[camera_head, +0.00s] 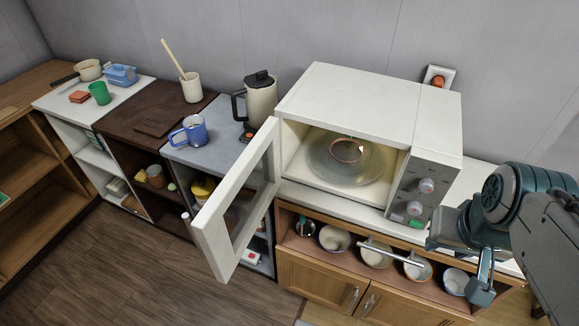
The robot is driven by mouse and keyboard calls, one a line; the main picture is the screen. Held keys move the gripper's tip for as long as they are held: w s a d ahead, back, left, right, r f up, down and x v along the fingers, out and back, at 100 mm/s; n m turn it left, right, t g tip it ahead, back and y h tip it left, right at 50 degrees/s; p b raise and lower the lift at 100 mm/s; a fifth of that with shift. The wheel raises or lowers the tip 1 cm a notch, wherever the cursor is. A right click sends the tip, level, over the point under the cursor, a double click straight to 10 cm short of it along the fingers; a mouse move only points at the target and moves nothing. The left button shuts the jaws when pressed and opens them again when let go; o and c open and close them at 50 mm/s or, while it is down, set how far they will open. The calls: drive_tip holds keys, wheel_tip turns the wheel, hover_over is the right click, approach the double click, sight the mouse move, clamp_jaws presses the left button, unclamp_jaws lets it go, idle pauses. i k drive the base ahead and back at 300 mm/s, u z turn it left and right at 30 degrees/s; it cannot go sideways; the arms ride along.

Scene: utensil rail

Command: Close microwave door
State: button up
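The white microwave (360,95) stands on a wooden cabinet against the back wall. Its door (215,228) is swung wide open and reaches out to the front left, hinged at the microwave's left side. The lit cavity shows a glass turntable (335,172) with a small reddish-rimmed round dish (346,150) on it. The control panel with two knobs (426,185) is on the right. My gripper (475,262) is at the lower right, in front of and below the control panel. It is well apart from the door. Its fingers are partly hidden, so its opening is unclear.
Below are a shelf with several bowls (334,238) and a light metal bar (390,253). The floor (130,265) at front left is clear.

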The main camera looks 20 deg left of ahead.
sight(233, 212)
drive_tip(key=z, duration=2.3)
drive_tip(key=k, duration=1.65)
drive_tip(key=u, duration=2.15)
drive_tip(key=i, duration=0.5)
drive_tip(key=k, duration=0.5)
drive_tip(key=u, duration=1.1)
